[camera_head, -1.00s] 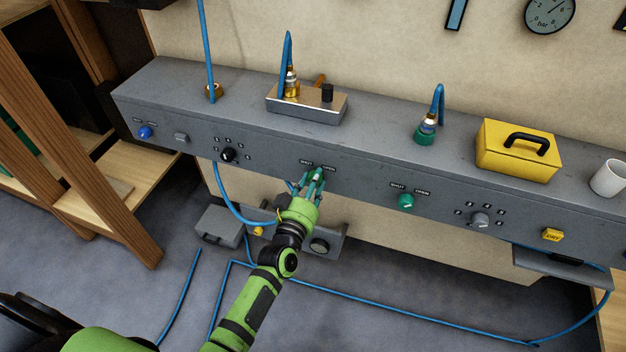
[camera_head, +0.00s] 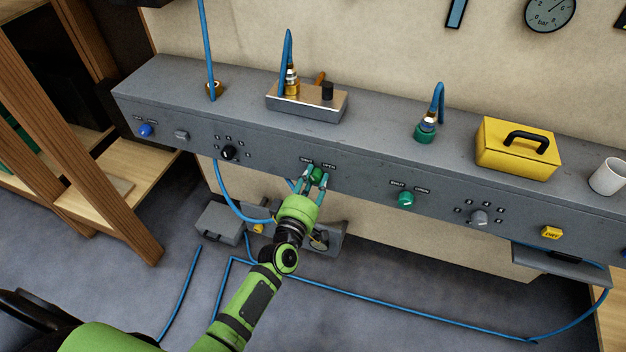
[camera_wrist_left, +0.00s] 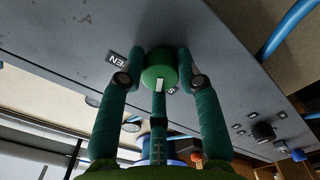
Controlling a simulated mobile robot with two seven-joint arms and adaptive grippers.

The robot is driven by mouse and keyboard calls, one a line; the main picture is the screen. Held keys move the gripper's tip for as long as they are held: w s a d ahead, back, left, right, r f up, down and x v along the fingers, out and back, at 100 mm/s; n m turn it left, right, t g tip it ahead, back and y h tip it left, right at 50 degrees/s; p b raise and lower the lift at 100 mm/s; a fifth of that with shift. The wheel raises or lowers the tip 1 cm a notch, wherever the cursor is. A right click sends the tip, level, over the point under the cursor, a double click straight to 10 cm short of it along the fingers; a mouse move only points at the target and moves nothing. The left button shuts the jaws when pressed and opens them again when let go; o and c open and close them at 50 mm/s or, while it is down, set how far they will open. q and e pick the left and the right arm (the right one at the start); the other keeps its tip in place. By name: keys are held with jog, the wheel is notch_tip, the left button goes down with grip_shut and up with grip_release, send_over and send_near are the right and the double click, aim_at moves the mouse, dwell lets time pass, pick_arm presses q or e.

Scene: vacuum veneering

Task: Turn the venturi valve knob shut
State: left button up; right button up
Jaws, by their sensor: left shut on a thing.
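A round green knob (camera_head: 316,174) sits on the front of the grey console, below a metal block, between small white labels; the right one ends in "EN" in the left wrist view. My left gripper (camera_head: 317,181) is shut on this knob, with fingers on both sides of it. The left wrist view shows the knob (camera_wrist_left: 159,69) between the teal fingers, its white mark toward the bottom of the picture. My right gripper is not in view.
The metal block (camera_head: 300,105) with a brass fitting and blue hose stands on the grey console (camera_head: 380,125). A black dial (camera_head: 228,154) is left of the held knob. A yellow box (camera_head: 515,155) and white mug (camera_head: 608,177) stand right. Blue hoses run below.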

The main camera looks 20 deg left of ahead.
pick_arm(q)
jog(key=shift+s+d+f+n, duration=0.1)
jog(key=shift+f+n, duration=0.05)
jog(key=shift+n, duration=0.4)
jog(key=shift+d+f+n, duration=0.1)
jog(key=shift+n, duration=0.45)
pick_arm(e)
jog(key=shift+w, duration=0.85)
pick_arm(q)
jog(key=shift+n, duration=0.3)
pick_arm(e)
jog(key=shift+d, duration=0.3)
pick_arm(q)
jog(key=o, duration=1.1)
jog(key=shift+o, duration=0.2)
jog(key=shift+r, duration=0.1)
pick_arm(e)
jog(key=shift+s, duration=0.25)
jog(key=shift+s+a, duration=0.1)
